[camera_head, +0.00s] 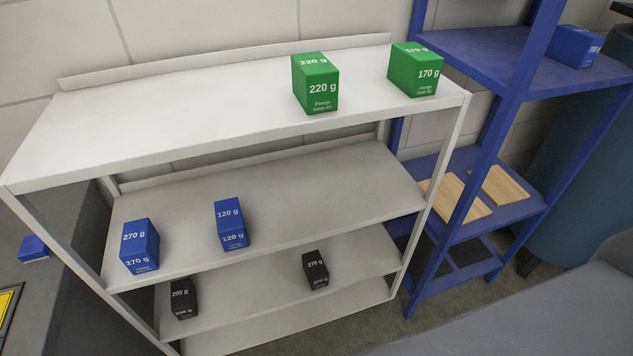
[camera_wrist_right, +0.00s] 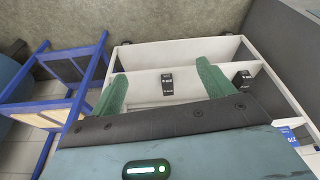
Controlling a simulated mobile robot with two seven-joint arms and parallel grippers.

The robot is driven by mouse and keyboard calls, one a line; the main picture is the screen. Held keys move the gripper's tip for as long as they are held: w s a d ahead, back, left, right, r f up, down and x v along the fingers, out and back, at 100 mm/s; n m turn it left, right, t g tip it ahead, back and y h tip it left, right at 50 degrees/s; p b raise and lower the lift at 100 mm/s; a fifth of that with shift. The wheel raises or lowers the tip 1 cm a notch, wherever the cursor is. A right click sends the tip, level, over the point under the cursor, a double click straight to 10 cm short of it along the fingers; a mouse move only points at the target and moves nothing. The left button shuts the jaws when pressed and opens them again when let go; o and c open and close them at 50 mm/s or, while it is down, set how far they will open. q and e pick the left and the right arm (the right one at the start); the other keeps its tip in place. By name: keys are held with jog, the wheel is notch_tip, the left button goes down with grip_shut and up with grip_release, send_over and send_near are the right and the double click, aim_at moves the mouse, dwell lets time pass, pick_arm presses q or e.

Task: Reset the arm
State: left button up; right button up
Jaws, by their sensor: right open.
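My right gripper (camera_wrist_right: 161,70) shows in the right wrist view as two green fingers set wide apart, open with nothing between them. Beyond the fingers is the white shelf unit (camera_wrist_right: 225,48), with a black box (camera_wrist_right: 167,84) seen between the fingers and another black box (camera_wrist_right: 241,82) to their right. In the head view neither gripper shows, and my arms are out of sight there. My left gripper is in no view.
The white shelf unit (camera_head: 180,105) holds green boxes (camera_head: 315,83) (camera_head: 416,70) on top, blue boxes (camera_head: 140,246) (camera_head: 230,224) on its middle shelf and black boxes (camera_head: 183,298) (camera_head: 315,270) lower. A blue rack (camera_head: 487,140) stands at the right.

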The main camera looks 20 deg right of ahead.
jog(key=w+a+f+t+y, duration=0.1)
jog(key=w+a+f+t, duration=0.1)
jog(key=w+f+t, duration=0.2)
jog(key=shift+w+f+t, duration=0.25)
jog(key=shift+f+t, duration=0.85)
jog(key=shift+f, duration=0.9)
